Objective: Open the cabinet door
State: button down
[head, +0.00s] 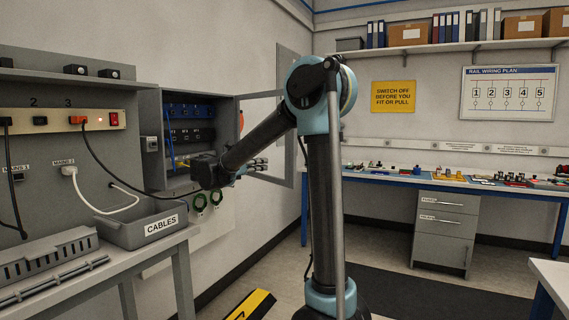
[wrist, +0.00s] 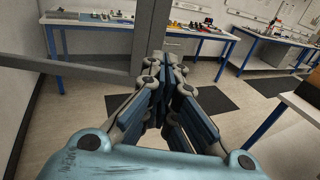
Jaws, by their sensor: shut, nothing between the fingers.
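The grey wall cabinet (head: 150,150) is at the left in the head view, its front open, with blue and black rows of devices inside. Its framed door (head: 258,95) stands swung out to the right of the opening, partly hidden behind my arm. In the wrist view the door's grey frame (wrist: 88,70) crosses the upper left. My gripper (wrist: 170,62) is shut and empty, its fingertips close to the lower corner of that frame; I cannot tell if they touch. In the head view my gripper (head: 240,170) shows small and partly hidden in front of the cabinet's lower right.
A CABLES bin (head: 122,232) sits on a bench at the left, beneath a socket panel (head: 60,121) with hanging leads. A long workbench (head: 375,176) with a drawer unit (head: 443,232) runs along the back wall. A yellow-black floor marker (head: 252,305) lies near my base. Open floor lies between the benches.

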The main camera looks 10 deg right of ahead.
aim_at(290, 158)
jog(key=x, duration=0.8)
jog(key=w+r+x, duration=0.1)
jog(key=x, duration=0.4)
jog(key=shift+w+a+r, duration=0.1)
jog(key=shift+a, duration=0.2)
jog(key=shift+n+t, duration=0.3)
